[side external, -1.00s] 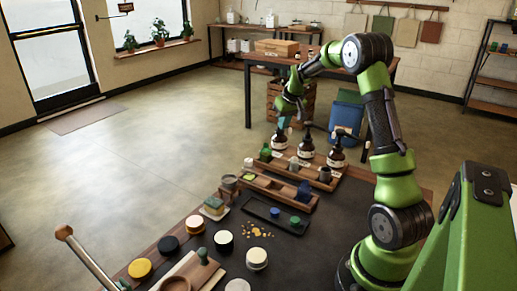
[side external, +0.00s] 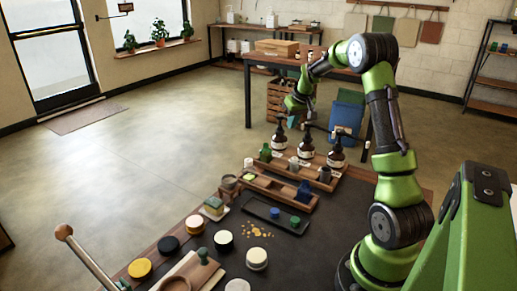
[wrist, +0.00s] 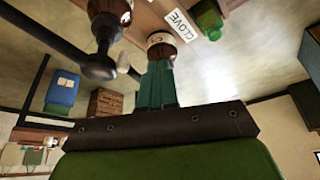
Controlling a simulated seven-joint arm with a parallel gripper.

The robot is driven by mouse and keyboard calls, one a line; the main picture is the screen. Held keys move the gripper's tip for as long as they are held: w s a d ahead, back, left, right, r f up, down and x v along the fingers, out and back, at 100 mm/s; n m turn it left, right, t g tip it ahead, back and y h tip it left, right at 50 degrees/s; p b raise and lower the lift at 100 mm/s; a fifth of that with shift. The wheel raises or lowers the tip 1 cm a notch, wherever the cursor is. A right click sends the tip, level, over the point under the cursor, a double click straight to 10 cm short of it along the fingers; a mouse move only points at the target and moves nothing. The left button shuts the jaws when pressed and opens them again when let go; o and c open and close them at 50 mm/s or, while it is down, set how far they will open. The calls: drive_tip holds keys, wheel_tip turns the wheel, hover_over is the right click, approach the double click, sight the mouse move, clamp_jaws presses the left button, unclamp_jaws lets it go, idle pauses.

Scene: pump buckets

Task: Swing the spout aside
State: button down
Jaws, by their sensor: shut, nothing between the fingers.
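Three dark pump bottles with pale labels stand in a row in the side view: the left (side external: 279,142), middle (side external: 306,149) and right one (side external: 336,157). My gripper (side external: 292,121) is shut and empty, with teal fingers, close to the left bottle's pump top and left of the middle bottle's pump. A neighbouring bottle's black pump (wrist: 98,66) shows at left. I cannot tell whether the fingers touch a spout.
A dark tray (side external: 262,212) with blue and green lids lies nearer. A blue bin (side external: 346,118) stands on the floor behind. Air left of the bottles is clear.

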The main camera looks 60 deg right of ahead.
wheel_tip(320, 180, up, 7)
drive_tip(key=shift+w+a, duration=0.15)
drive_tip(key=shift+a, duration=0.15)
idle(0.5)
